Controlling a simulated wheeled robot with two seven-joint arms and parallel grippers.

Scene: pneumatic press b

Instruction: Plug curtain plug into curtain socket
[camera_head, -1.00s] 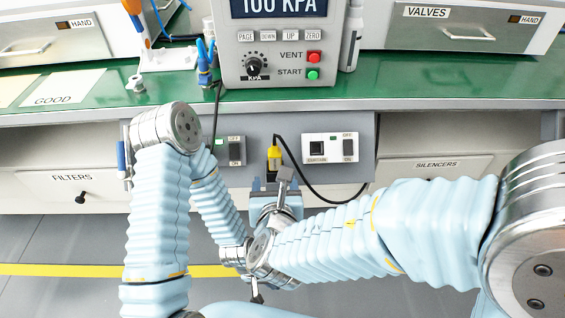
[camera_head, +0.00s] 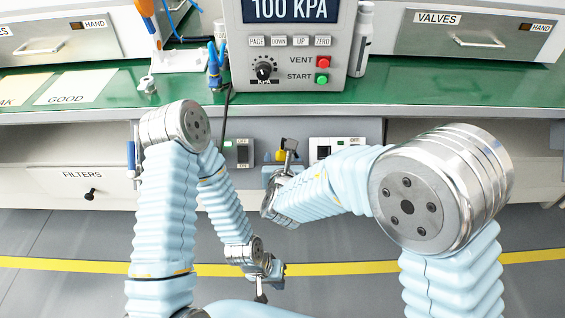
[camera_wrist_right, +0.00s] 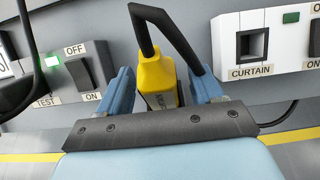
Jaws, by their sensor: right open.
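The yellow curtain plug (camera_wrist_right: 157,75) sits upright in the middle of the right wrist view, with a black cable looping from its top. My right gripper (camera_wrist_right: 158,88) is open, its two blue fingers standing on either side of the plug with visible gaps. In the head view only a bit of the plug (camera_head: 281,156) shows behind my right wrist. The curtain socket (camera_wrist_right: 252,42) is a square dark hole in a white panel, right of the plug; it also shows in the head view (camera_head: 323,152). My left gripper (camera_head: 266,280) hangs low, away from the bench; its jaws are unclear.
A test switch (camera_wrist_right: 92,68) with a lit green lamp is left of the plug. A switch beside the curtain socket is partly cut off. The press control box (camera_head: 293,70) stands on the green bench (camera_head: 440,90) above. Drawers flank the panel; the floor in front is clear.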

